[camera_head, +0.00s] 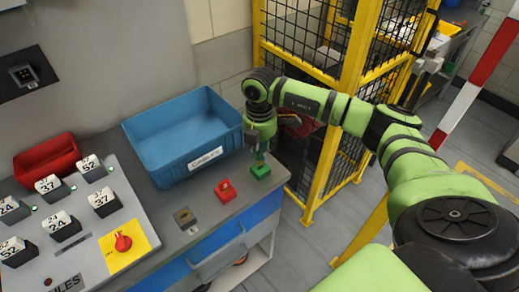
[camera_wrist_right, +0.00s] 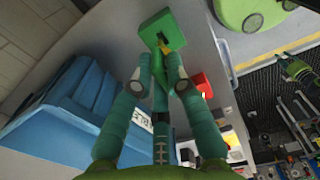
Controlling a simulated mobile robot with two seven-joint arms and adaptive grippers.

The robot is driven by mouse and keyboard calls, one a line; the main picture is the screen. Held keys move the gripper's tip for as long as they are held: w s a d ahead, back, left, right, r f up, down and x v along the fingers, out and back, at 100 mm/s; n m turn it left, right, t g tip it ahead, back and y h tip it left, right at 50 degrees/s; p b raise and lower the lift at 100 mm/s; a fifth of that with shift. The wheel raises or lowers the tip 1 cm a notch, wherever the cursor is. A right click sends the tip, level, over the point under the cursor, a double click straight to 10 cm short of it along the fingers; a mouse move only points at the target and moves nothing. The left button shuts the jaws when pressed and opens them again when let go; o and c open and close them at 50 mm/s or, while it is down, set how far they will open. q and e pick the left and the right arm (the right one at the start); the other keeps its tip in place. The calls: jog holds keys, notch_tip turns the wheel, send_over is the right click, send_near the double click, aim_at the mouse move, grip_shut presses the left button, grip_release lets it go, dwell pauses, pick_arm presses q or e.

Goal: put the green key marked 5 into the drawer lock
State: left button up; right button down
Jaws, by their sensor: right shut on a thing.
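The green key (camera_head: 261,171) shows as a green block at the counter's right end, under my right gripper (camera_head: 260,153). In the right wrist view, the green key (camera_wrist_right: 160,27) is at the tips of my right gripper (camera_wrist_right: 160,58), whose fingers are closed on it. A yellowish part shows between the fingertips. The mark 5 is not readable, and I cannot tell whether the key touches the counter. The drawer (camera_head: 213,258) is a blue front below the counter. I cannot make out its lock for certain. My left gripper is out of view.
A red key-like block (camera_head: 225,190) and a dark square block (camera_head: 185,217) stand on the counter to the left. A blue crate (camera_head: 165,170) is behind them. A yellow plate has a red knob (camera_head: 123,242). A yellow-framed mesh fence (camera_head: 319,165) stands right.

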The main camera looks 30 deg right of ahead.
jog(key=shift+r+p, duration=1.45)
jog(key=shift+r, duration=0.6)
